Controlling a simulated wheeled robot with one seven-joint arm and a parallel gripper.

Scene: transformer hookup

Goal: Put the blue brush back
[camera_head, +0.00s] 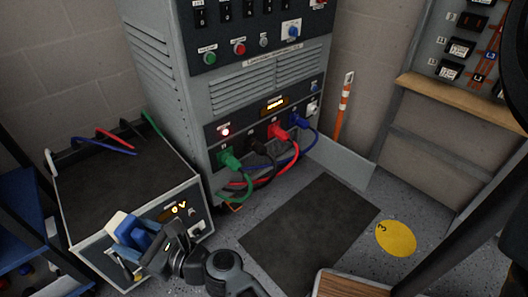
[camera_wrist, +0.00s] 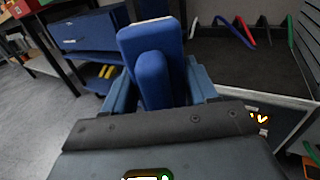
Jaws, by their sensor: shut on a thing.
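The blue brush (camera_head: 130,227) is held in my gripper (camera_head: 150,243), in front of the grey box with the dark top in the head view. A pale, whitish part shows at its upper left end. In the wrist view the blue brush (camera_wrist: 152,60) stands up between the two blue fingers of my gripper (camera_wrist: 162,92), which are shut on it. Its lower part is hidden behind the gripper body. The brush looks clear of any surface, but I cannot tell its exact distance from the box.
The grey box (camera_head: 75,245) with an amber display stands close beside my gripper. A tall grey cabinet (camera_head: 235,120) has green, black, red and blue plugged cables. A blue shelf unit (camera_head: 20,225) is at the left; blue shelving (camera_wrist: 88,32) shows in the wrist view. The dark floor mat (camera_head: 310,225) is clear.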

